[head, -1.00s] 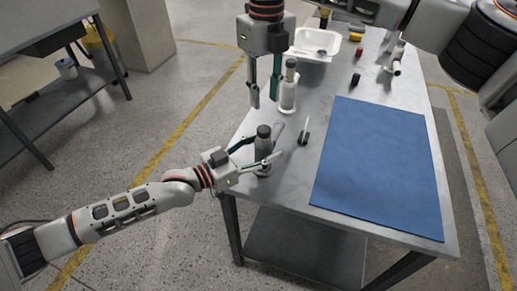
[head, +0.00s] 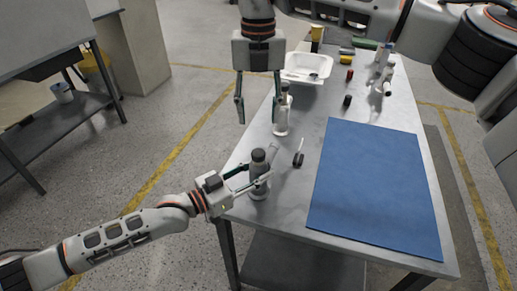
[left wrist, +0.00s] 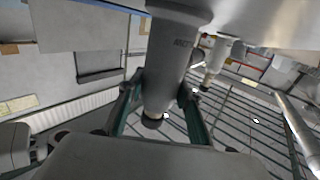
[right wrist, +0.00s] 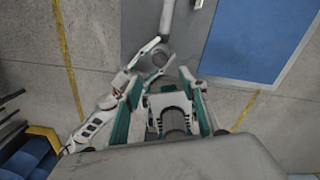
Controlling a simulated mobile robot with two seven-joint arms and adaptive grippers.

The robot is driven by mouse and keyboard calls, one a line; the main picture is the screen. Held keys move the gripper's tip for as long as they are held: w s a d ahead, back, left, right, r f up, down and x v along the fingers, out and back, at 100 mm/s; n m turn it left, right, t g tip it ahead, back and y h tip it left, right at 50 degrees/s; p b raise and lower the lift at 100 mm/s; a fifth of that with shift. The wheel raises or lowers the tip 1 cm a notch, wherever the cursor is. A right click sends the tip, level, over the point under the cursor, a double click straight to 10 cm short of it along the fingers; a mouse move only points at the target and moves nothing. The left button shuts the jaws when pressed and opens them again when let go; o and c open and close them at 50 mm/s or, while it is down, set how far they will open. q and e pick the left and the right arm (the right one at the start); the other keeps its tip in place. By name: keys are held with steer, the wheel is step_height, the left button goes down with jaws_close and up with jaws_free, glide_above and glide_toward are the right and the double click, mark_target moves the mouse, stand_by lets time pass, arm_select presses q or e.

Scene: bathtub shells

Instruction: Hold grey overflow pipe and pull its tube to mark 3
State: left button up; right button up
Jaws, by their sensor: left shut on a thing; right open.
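The grey overflow pipe (head: 259,178) stands upright near the table's left front edge, with a dark cap on top. My left gripper (head: 264,181) is shut around its body; the left wrist view shows the grey pipe (left wrist: 165,75) between the fingers. Lettering on it is too small to read, and I cannot make out mark 3. My right gripper (head: 258,121) points down, open and empty, above and behind the grey pipe. In the right wrist view its fingers (right wrist: 158,80) are spread, with the pipe's top (right wrist: 159,58) beyond them.
A white pipe (head: 281,118) stands close behind, near the right gripper. A small dark-ended stick (head: 299,155) lies right of the grey pipe. A blue mat (head: 375,190) covers the table's right side. A white tray (head: 305,68) and several small parts are at the back.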

mark_target(259, 152)
step_height(259, 152, down, 11)
steer(key=m, duration=0.2)
steer(key=shift+f+m, duration=0.2)
steer(key=shift+m, duration=0.1)
stand_by(0.3)
